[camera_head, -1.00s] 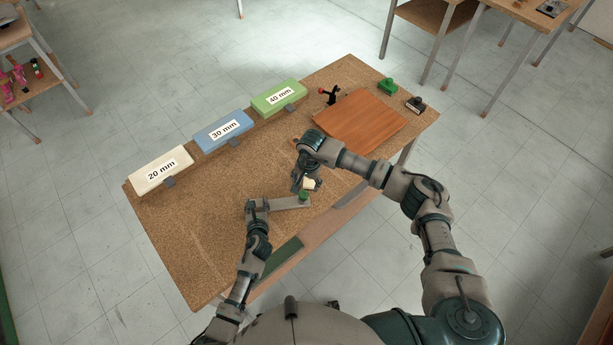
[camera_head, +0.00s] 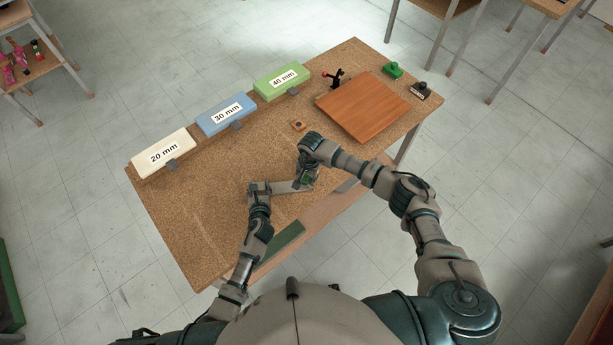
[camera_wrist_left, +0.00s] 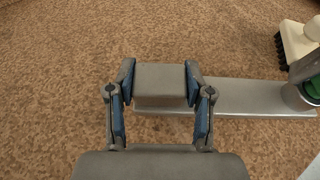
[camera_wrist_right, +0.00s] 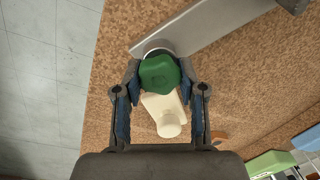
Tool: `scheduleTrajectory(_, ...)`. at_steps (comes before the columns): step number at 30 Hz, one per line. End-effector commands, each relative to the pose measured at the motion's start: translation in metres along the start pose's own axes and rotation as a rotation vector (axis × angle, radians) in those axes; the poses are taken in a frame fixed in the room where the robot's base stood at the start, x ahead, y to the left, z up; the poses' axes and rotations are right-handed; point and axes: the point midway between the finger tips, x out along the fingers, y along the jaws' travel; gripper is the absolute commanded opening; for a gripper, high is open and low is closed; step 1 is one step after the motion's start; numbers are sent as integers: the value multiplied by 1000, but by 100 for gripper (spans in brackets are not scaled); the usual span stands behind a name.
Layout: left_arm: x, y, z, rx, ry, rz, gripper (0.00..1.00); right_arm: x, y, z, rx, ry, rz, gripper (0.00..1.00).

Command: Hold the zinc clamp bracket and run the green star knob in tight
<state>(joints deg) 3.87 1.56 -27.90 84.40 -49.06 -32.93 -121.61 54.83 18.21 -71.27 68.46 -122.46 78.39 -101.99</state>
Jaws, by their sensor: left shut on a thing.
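The zinc clamp bracket is a flat grey bar (camera_head: 290,187) near the bench's front edge; it also shows in the left wrist view (camera_wrist_left: 240,95). My left gripper (camera_head: 258,187) is shut on the block at its left end, one finger on each side in the left wrist view (camera_wrist_left: 160,85). The green star knob (camera_wrist_right: 160,73) sits at the bar's other end. My right gripper (camera_head: 306,178) is over that end. In the right wrist view its open fingers (camera_wrist_right: 160,77) straddle the knob; I cannot tell whether they touch it.
A cream-handled brush (camera_wrist_right: 163,112) stands close beside the knob. Labelled white (camera_head: 163,153), blue (camera_head: 226,115) and green (camera_head: 281,81) boxes line the back edge. A brown board (camera_head: 362,107) lies right, with stamps beyond. The bench's left part (camera_head: 190,215) is clear.

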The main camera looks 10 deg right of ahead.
Motion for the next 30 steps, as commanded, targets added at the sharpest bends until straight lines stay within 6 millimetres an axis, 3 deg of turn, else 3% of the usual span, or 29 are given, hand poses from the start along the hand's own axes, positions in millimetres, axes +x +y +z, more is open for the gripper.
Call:
scheduleTrajectory(1, 0, 1, -2, 0, 5, 2, 0, 0, 0, 0, 0, 0, 1, 20)
scheduleTrajectory(3, 0, 1, -2, 0, 5, 2, 0, 0, 0, 0, 0, 0, 1, 3)
scheduleTrajectory(4, 0, 1, -2, 0, 5, 2, 0, 0, 0, 0, 0, 0, 1, 3)
scheduleTrajectory(5, 0, 1, -2, 0, 4, 2, 0, 0, 0, 0, 0, 0, 1, 32)
scheduleTrajectory(9, 0, 1, -2, 1, 4, 1, 0, 1, 1, 0, 0, 0, 2, 0)
scheduleTrajectory(28, 1, -1, -1, 1, 2, -1, 0, 4, 0, 2, 58, 60, 108, 0)
scheduleTrajectory(29, 1, -1, -1, 1, 1, -1, 0, 4, 0, 2, 53, 59, 108, 43)
scheduleTrajectory(30, 1, -1, -1, 1, 1, -1, 0, 4, 0, 2, 52, 59, 108, 53)
